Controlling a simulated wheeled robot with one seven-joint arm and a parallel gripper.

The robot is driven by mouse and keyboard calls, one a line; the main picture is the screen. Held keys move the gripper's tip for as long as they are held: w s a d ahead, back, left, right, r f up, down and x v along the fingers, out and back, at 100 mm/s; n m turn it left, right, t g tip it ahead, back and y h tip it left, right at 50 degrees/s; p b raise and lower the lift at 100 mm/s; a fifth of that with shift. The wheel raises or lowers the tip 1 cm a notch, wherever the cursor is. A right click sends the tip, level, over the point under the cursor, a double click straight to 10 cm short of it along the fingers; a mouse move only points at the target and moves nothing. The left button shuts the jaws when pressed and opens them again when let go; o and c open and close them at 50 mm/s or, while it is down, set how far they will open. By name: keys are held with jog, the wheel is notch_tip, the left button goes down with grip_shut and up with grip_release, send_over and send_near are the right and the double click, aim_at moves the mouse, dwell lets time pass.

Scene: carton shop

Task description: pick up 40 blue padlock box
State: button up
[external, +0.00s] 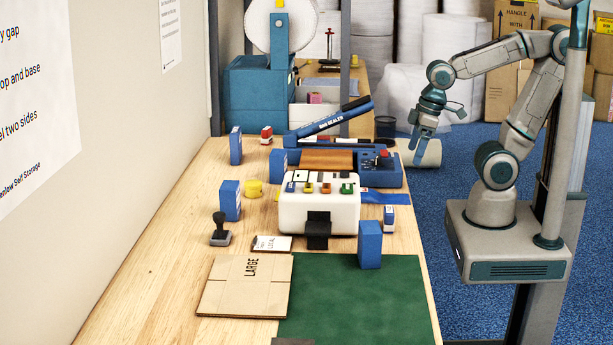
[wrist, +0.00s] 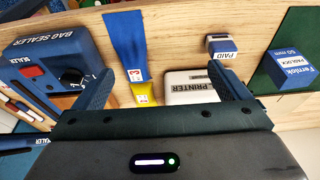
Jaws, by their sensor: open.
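My gripper (external: 419,158) hangs open and empty beyond the right edge of the workbench; in the wrist view its two fingers (wrist: 166,76) stand wide apart. Several blue boxes stand on the bench: one at the far left (external: 235,146), one by the sealer's left end (external: 279,160), one at the middle left (external: 230,200) and one on the green mat's far edge (external: 370,245). I cannot read 40 on any box.
The blue bag sealer (external: 388,178) and white printer (external: 320,213) stand mid-bench. A PAID stamp (external: 389,218) is near the right edge. A black-handled stamp (external: 220,232), yellow roll (external: 253,188) and flat carton (external: 240,297) lie left. The green mat (external: 355,305) is mostly clear.

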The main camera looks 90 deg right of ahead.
jog(key=w+r, duration=0.5)
jog(key=w, duration=0.6)
jog(key=t+p, duration=0.1)
jog(key=p, duration=0.2)
send_over(235, 185)
jog(key=s, duration=0.3)
notch_tip(235, 185, down, 5)
jog(key=x, duration=0.2)
jog(key=p+x, duration=0.1)
jog(key=x, duration=0.5)
jog(key=shift+w+a+p, duration=0.15)
jog(key=shift+a+p, duration=0.15)
jog(key=shift+a, duration=0.05)
jog(key=x, duration=0.1)
jog(key=p+x, duration=0.1)
jog(key=x, duration=0.1)
jog(key=p+x, duration=0.1)
jog(key=shift+d+f, duration=0.25)
jog(key=shift+d, duration=0.1)
jog(key=shift+f, duration=0.6)
jog(key=shift+c, duration=0.3)
